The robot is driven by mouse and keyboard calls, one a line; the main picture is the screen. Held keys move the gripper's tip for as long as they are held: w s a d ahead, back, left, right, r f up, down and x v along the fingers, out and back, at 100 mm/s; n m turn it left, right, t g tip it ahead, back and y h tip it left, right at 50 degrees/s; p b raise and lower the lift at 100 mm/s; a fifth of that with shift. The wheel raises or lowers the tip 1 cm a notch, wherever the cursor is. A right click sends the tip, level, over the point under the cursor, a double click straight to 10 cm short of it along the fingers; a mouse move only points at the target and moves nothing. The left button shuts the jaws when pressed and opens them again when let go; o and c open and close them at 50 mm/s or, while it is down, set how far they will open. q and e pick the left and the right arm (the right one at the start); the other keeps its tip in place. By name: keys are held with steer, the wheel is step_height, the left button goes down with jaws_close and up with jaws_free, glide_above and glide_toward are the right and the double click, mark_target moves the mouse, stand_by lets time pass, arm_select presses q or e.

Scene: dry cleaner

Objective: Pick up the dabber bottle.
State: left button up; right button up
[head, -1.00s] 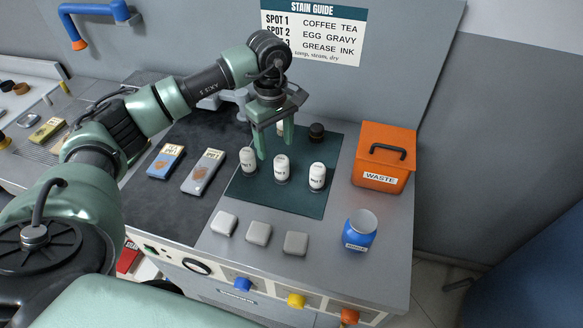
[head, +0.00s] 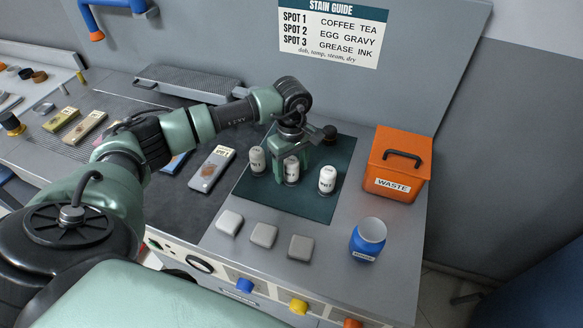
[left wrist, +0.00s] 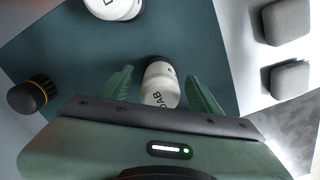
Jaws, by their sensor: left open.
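The dabber bottle (left wrist: 160,87) is white with "DAB" lettering and stands on the dark green mat in the left wrist view. My left gripper (left wrist: 160,88) is open, with one green finger on each side of it. Small gaps show between fingers and bottle. In the head view my left gripper (head: 296,152) is low over the middle white bottle (head: 291,174), which appears to be the same one. The gripper partly hides its top. My right gripper is not in view.
White bottles stand left (head: 257,161) and right (head: 327,179) of the gripper on the mat (head: 312,206). A black-capped item (head: 330,133) is behind. Grey pads (head: 263,235), a blue cup (head: 368,240) and an orange waste bin (head: 398,165) surround the mat.

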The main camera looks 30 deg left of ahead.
arm_select(q)
steer(key=shift+f, duration=0.45)
steer(key=shift+r, duration=0.1)
steer(key=c, duration=1.2)
steer(key=shift+c, duration=0.6)
steer(key=shift+r, duration=0.1)
